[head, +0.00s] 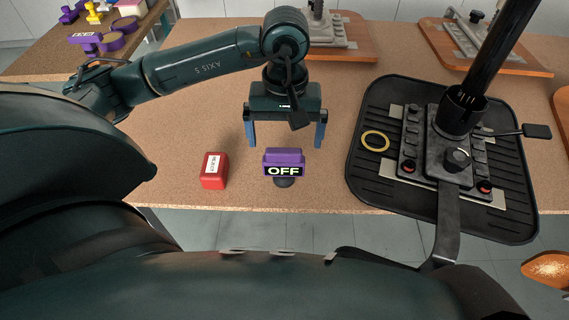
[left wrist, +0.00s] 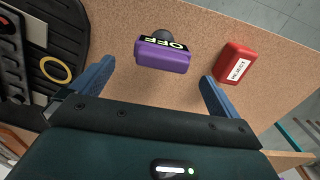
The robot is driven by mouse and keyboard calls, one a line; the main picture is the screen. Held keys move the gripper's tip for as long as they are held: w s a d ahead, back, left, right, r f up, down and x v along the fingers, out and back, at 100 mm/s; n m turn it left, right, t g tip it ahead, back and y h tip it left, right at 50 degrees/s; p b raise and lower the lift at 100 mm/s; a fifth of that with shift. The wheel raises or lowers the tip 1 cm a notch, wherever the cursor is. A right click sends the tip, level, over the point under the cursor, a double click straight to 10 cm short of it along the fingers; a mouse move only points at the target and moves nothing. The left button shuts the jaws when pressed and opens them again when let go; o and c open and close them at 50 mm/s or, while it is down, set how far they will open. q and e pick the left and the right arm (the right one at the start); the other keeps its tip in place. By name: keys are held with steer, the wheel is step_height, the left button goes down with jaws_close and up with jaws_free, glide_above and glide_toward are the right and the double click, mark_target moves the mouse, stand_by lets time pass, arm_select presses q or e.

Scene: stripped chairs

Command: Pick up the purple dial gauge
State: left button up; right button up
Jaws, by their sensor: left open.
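The purple dial gauge (head: 284,158) stands near the table's front edge, with a black face reading OFF and a dark round part under it. In the left wrist view the purple dial gauge (left wrist: 162,56) shows between and just beyond the fingertips. My left gripper (head: 285,143) is open, its two blue fingers pointing down, one to each side of the gauge and slightly behind it. The left gripper (left wrist: 157,72) holds nothing, and neither finger visibly touches the gauge. My right gripper does not show.
A red block (head: 214,171) with a white label stands left of the gauge. A black tray (head: 365,165) to the right carries a dark fixture (head: 457,158) with a post and a yellow ring (head: 375,140). More purple parts (head: 98,43) lie at the back left.

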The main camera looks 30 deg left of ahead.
mark_target(284, 150)
arm_select(q)
steer(key=shift+s+f+p, duration=0.15)
steer(key=shift+s+f, duration=0.05)
steer(key=shift+f, duration=1.3)
steer(key=shift+s+f+p, duration=0.15)
steer(key=shift+f, duration=1.35)
steer(key=shift+c, duration=0.3)
steer(key=c, duration=1.1)
steer(key=shift+r, duration=0.1)
